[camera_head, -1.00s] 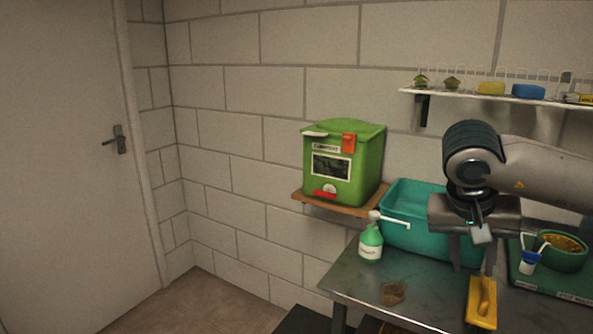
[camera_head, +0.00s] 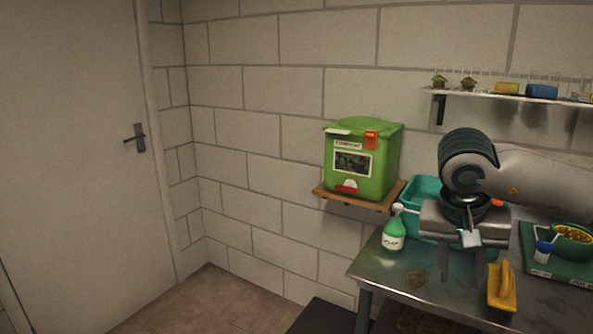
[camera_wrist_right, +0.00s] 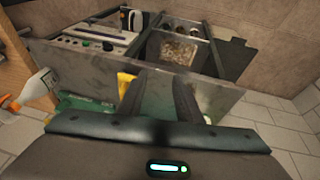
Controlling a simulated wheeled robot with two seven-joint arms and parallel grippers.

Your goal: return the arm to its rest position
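My right gripper (camera_head: 463,280) hangs fingers-down over the metal table (camera_head: 385,268), in front of the teal tub (camera_head: 424,192) and left of the yellow trowel-like tool (camera_head: 502,290). In the right wrist view, its two fingers (camera_wrist_right: 158,80) stand apart with nothing held between them. My left arm and gripper are not in view.
A green soap bottle (camera_head: 393,238) stands at the table's left edge. A green bin (camera_head: 362,165) sits on a wooden wall shelf (camera_head: 352,199). A green tray (camera_head: 545,263) with a bowl (camera_head: 572,240) lies at right. The floor at left is free, before a door (camera_head: 75,150).

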